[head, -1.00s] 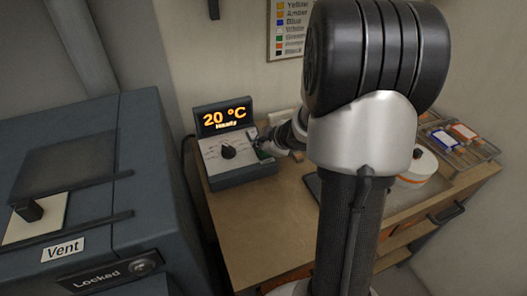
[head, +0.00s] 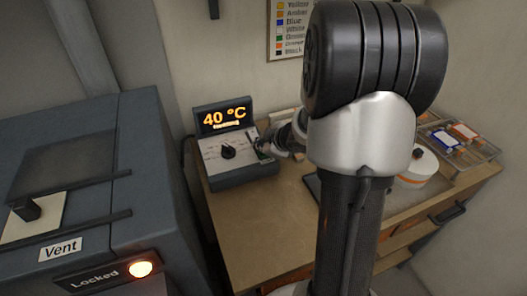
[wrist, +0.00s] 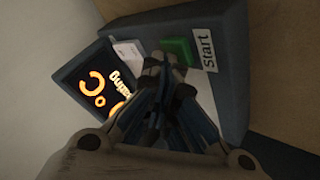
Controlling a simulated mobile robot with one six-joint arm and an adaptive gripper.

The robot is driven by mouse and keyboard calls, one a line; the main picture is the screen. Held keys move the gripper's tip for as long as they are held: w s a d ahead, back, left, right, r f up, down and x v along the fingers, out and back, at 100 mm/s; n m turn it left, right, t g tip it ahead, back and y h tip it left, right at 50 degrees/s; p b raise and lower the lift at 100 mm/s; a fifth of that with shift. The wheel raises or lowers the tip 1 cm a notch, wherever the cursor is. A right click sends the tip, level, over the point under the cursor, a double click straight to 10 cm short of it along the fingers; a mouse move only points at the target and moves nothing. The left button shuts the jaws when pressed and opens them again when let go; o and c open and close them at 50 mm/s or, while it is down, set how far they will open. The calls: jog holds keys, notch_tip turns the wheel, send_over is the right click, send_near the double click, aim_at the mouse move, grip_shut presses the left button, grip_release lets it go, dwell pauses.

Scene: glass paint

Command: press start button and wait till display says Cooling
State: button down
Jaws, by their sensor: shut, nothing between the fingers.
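The controller box (head: 240,178) stands on the wooden bench with a tilted display (head: 224,117). The display reads 40 °C in orange, with a smaller word under it that looks like "Heating"; part of it also shows in the wrist view (wrist: 92,85). The green start button (wrist: 179,50) sits beside a white "Start" label (wrist: 207,50). My gripper (wrist: 163,62) is shut and empty, its fingertips at the near edge of the green button. I cannot tell whether they touch it. In the head view my arm partly hides the gripper and the button.
A dark blue kiln (head: 95,190) stands at the left with a "Vent" label (head: 61,249) and a lit "Locked" lamp (head: 140,269). A black knob (head: 228,152) is on the controller. A white round container (head: 421,168) and a tray (head: 470,142) lie on the bench right.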

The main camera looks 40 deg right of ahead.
jog(key=shift+r+p, duration=0.8)
jog(key=shift+p, duration=0.2)
jog(key=shift+r, duration=0.1)
notch_tip(320, 180, up, 5)
jog(key=p, duration=0.5)
dwell(0.4)
